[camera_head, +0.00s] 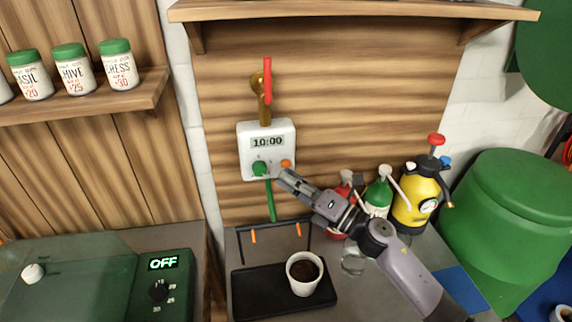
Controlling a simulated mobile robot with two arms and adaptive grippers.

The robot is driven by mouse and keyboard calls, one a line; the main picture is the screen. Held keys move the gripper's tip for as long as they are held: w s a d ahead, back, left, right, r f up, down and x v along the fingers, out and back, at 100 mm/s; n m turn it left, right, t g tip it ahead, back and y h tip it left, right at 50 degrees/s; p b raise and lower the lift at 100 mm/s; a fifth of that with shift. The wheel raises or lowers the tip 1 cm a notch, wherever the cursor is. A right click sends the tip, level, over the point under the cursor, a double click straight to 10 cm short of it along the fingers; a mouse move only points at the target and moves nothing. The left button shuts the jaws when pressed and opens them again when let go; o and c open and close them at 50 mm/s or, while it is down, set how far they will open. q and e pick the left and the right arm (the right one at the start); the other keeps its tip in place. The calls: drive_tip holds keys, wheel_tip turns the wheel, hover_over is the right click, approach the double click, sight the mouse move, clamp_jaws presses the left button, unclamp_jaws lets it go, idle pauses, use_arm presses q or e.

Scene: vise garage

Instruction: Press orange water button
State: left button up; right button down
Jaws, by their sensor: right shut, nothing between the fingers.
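The orange button (286,163) is on the lower right of a white wall-mounted water controller (284,133) whose display reads 10:00. A green knob (260,169) sits to its left on the same box. My right gripper (278,174) is shut and empty, its fingertips close below the orange button and the box's lower edge. I cannot tell whether they touch the box. My left gripper is not in view.
A white cup (304,273) with dark contents stands on a black tray (257,293) below. Spray bottles, including a yellow sprayer (420,196), stand behind my right arm. A green barrel (508,214) is at right. A shelf (350,11) juts out above.

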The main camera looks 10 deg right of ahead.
drive_tip(key=shift+w, duration=0.1)
idle(0.3)
drive_tip(key=shift+w, duration=0.35)
drive_tip(key=shift+w+r+b, duration=0.1)
drive_tip(key=shift+w+b, duration=0.2)
drive_tip(key=shift+w, duration=0.15)
idle(0.9)
drive_tip(key=shift+s, duration=0.85)
drive_tip(key=shift+s+p, duration=0.65)
drive_tip(key=shift+s, duration=1.85)
